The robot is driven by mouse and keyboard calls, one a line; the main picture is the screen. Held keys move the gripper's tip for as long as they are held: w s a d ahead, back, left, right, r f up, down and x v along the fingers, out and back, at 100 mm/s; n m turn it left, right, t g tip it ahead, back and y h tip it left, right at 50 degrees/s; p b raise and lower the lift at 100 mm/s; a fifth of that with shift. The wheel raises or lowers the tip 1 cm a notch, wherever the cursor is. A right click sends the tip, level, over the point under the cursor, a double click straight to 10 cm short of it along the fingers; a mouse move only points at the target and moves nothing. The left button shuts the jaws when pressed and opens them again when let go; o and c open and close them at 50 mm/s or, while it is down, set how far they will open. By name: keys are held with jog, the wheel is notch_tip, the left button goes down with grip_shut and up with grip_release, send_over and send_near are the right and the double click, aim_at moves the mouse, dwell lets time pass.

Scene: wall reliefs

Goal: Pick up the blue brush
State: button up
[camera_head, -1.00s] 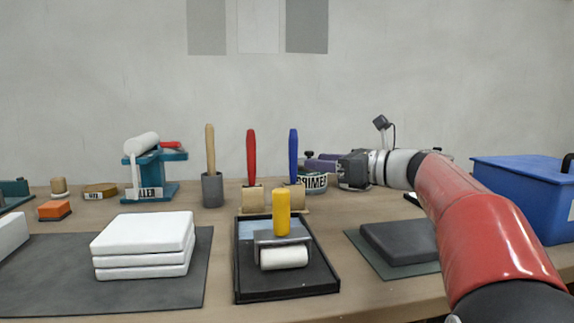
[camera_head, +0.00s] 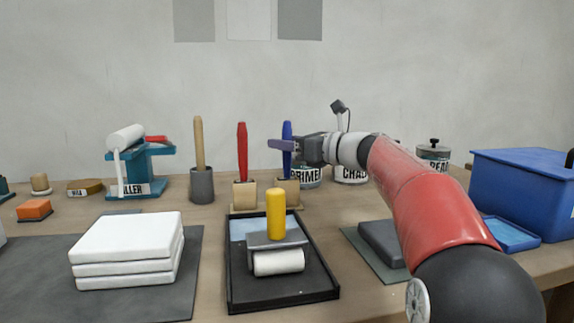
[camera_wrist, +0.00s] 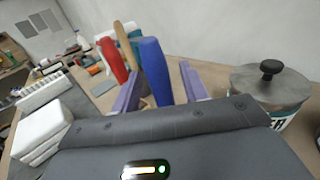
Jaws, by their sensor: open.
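The blue brush (camera_head: 287,129) stands upright, handle up, in a tan block (camera_head: 284,190) at the back of the table. My gripper (camera_head: 281,145) is level with its handle in the head view, coming from the right, and a finger crosses in front of the handle. In the wrist view the blue handle (camera_wrist: 155,72) shows between the two purple fingers of my open gripper (camera_wrist: 158,90). The fingers are apart, with gaps beside the handle. The brush's lower end is hidden in the wrist view.
A red brush (camera_head: 242,150) stands just left, and a wooden-handled tool in a grey cup (camera_head: 202,186) beyond it. Labelled cans (camera_head: 308,178) are close on the right. A black tray (camera_head: 290,292) with a yellow-handled roller (camera_head: 276,214) is in front.

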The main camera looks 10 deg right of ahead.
grip_shut()
